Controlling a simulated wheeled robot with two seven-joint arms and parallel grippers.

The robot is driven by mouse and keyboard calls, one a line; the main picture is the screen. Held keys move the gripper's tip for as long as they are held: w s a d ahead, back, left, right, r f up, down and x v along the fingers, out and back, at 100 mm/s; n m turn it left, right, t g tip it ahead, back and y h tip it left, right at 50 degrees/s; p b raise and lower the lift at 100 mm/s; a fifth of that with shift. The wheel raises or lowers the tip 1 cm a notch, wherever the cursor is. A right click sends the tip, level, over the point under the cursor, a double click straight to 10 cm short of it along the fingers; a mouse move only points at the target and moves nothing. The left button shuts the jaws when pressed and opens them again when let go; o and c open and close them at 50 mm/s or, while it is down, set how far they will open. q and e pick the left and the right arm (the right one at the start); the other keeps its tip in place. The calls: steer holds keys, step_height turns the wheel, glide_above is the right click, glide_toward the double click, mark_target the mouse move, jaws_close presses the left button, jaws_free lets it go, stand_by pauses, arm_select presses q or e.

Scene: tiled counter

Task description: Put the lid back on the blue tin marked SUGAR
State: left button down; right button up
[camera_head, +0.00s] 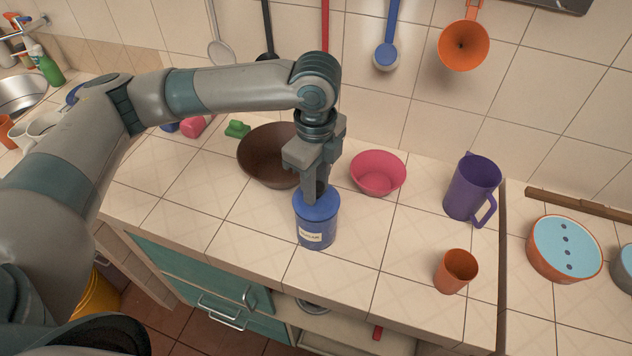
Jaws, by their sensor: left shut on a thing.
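The blue tin (325,232) stands upright near the front edge of the counter, with a white label reading SUGAR facing forward. A blue lid (328,209) is at the tin's top, in line with its body; I cannot tell whether it is fully seated. My left gripper (316,193) points down from above and is shut on the lid, its fingers at the middle of the lid's top. The fingers hide part of the lid. My right gripper is not in view.
A brown bowl (262,158) stands behind and left of the tin. A pink bowl (378,174) is behind and right. A purple pitcher (472,188) and an orange cup (456,271) stand farther right. The counter between the tin and the cup is clear.

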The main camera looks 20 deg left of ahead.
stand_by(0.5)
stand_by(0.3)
arm_select(q)
steer(key=c, duration=0.8)
jaws_free()
steer(key=shift+c, duration=0.2)
steer(key=shift+r+p, duration=0.15)
steer(key=shift+p, duration=0.3)
steer(key=shift+r+p, duration=3.35)
steer(key=shift+p, duration=0.5)
jaws_close()
